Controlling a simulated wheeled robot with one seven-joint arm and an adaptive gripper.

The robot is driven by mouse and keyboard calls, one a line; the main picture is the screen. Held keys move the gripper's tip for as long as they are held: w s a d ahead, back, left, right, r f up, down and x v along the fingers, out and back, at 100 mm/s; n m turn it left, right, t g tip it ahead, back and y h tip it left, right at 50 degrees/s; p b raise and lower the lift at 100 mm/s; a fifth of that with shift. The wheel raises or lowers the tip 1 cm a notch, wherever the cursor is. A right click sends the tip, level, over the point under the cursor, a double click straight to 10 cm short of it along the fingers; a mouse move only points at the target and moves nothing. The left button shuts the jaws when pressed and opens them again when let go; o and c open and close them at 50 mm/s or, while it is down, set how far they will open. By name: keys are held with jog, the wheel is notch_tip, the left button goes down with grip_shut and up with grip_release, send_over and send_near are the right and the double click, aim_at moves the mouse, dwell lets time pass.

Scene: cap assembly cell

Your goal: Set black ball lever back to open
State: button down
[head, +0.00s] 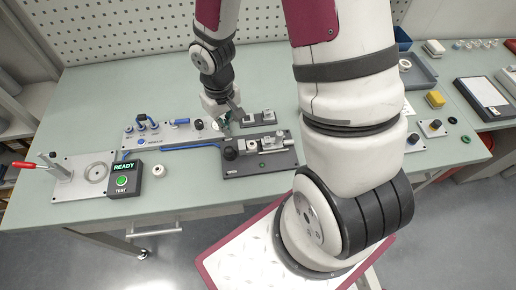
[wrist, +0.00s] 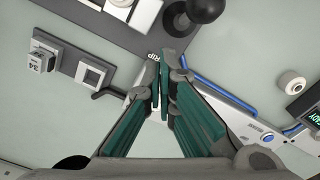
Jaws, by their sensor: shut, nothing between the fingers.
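The black ball of the lever (head: 229,153) sits at the left end of a dark grey clamp fixture (head: 262,168) on the bench. In the wrist view the ball (wrist: 207,9) shows at the top edge, its short stem below it beside the dark fixture. My gripper (head: 226,126) is behind the fixture in the head view, apart from the ball. In the wrist view its green-padded fingers (wrist: 163,72) are together at the tips with nothing between them. The ball lies beyond the fingertips, up and to the right.
A panel with blue parts and a black knob (head: 199,124) lies to the left. A small dark block fixture (head: 266,115) stands behind. A READY tester box (head: 125,182), a white ring (head: 158,170) and a red-handled press (head: 25,165) are further left. Bare bench lies in front.

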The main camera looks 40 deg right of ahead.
notch_tip(320, 180, up, 7)
jog(key=p, duration=0.4)
jog(key=shift+p, duration=0.3)
dwell(0.4)
jog(key=s+d+r+t+h, duration=0.1)
jog(key=s+r, duration=0.1)
jog(key=r, duration=0.7)
jog(key=s+r+t, duration=0.1)
jog(key=s+r, duration=0.1)
jog(key=r, duration=0.6)
jog(key=s+a+r+t+y+b, duration=0.1)
jog(key=s+a+r+t, duration=0.1)
jog(key=s+r, duration=0.9)
jog(key=shift+s+m+t, duration=0.3)
jog(key=shift+s+t, duration=0.25)
jog(key=shift+t, duration=0.25)
